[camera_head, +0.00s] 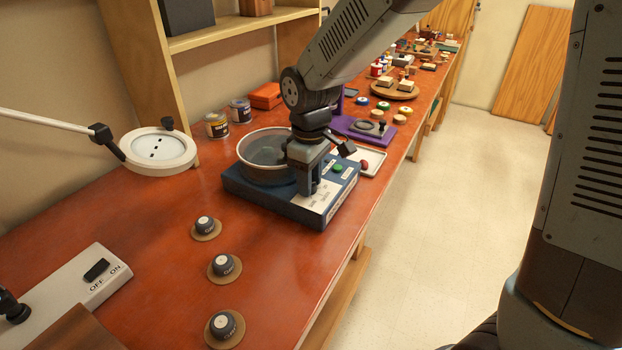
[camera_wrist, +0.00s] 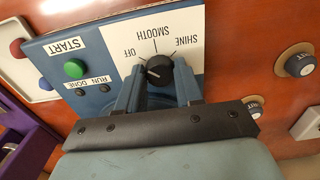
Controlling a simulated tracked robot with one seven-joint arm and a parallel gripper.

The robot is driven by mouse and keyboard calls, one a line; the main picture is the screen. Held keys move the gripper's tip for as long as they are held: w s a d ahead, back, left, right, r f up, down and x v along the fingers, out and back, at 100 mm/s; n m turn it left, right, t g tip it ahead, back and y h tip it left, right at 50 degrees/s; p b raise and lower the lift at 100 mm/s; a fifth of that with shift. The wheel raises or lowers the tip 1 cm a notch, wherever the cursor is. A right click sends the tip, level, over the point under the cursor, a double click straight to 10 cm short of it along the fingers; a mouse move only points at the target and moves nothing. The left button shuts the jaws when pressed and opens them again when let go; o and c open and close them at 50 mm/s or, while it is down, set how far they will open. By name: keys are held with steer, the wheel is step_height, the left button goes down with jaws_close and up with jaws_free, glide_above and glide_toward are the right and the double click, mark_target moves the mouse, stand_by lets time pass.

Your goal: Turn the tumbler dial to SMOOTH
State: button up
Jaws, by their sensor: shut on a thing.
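The tumbler (camera_head: 225,170) is a blue base with a round metal bowl on top, standing on the red bench. Its black dial (camera_wrist: 160,70) sits on a white plate marked OFF, SMOOTH and SHINE in the wrist view. The dial's white mark lies on its left side, nearest OFF, and is not on SMOOTH. My gripper (camera_head: 312,188) is over the base's front right in the head view and hides the dial there. In the wrist view my gripper (camera_wrist: 158,90) is shut on the dial, one finger on each side.
A green START button (camera_wrist: 75,68) is beside the label plate. Several small dark round knobs (camera_head: 224,265) stand on the bench in front. A white tray (camera_head: 372,157) and a purple stand (camera_head: 358,128) are close behind the tumbler. A lamp ring (camera_head: 160,150) stands left.

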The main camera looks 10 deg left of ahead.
steer(key=shift+m, duration=0.4)
steer(key=m, duration=0.3)
steer(key=shift+a, duration=0.1)
steer(key=m, duration=0.5)
steer(key=shift+m, duration=0.4)
steer(key=o, duration=1)
steer(key=shift+o, duration=0.2)
step_height(320, 180, up, 14)
steer(key=shift+f, duration=0.15)
